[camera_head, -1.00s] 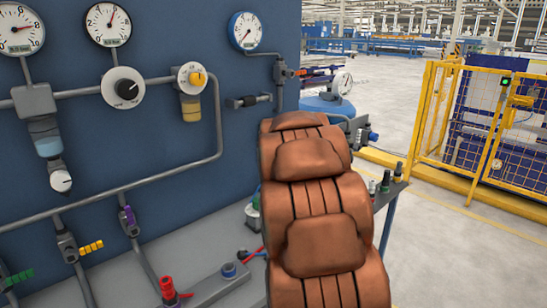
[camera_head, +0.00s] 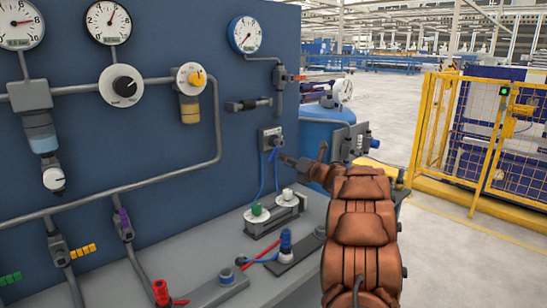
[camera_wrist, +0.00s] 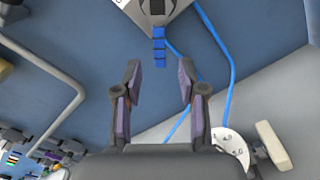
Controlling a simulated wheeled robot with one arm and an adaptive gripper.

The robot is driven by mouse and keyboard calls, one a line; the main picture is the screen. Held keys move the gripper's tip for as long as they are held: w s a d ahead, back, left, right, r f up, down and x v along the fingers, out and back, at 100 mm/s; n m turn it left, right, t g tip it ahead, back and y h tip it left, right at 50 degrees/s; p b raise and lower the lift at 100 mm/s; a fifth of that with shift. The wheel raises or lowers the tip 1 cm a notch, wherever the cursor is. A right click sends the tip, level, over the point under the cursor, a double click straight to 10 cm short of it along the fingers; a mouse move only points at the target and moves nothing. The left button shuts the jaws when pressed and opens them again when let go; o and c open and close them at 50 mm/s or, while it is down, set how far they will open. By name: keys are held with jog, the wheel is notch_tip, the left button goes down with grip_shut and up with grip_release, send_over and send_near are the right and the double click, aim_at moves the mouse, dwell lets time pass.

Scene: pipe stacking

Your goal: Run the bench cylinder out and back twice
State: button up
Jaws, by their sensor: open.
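My gripper (camera_wrist: 158,95) is open and empty in the wrist view, its dark fingers spread wide. A blue ribbed lever or tab (camera_wrist: 159,47) on a grey wall box (camera_wrist: 155,10) lies beyond and between the fingertips, apart from them. In the head view my gripper (camera_head: 291,161) is small, just right of and below that grey box (camera_head: 271,139). Blue tubes (camera_head: 263,178) run down from the box to a bench unit with green and white knobs (camera_head: 272,217). A grey bar with a blue fitting (camera_head: 220,289) lies on the bench; I cannot tell which part is the cylinder.
Gauges (camera_head: 245,33) and pipes cover the blue panel (camera_head: 190,40). A blue-topped fitting (camera_head: 286,244) and a red-topped one (camera_head: 161,292) stand on the bench. A blue tank (camera_head: 322,130) is beyond the panel. A yellow fence (camera_head: 427,120) is right, with open floor before it.

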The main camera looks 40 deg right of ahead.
aim_at(274, 155)
jog(key=shift+w+p, duration=0.6)
jog(key=shift+w, duration=2.85)
jog(key=shift+c, duration=0.4)
grip_shut()
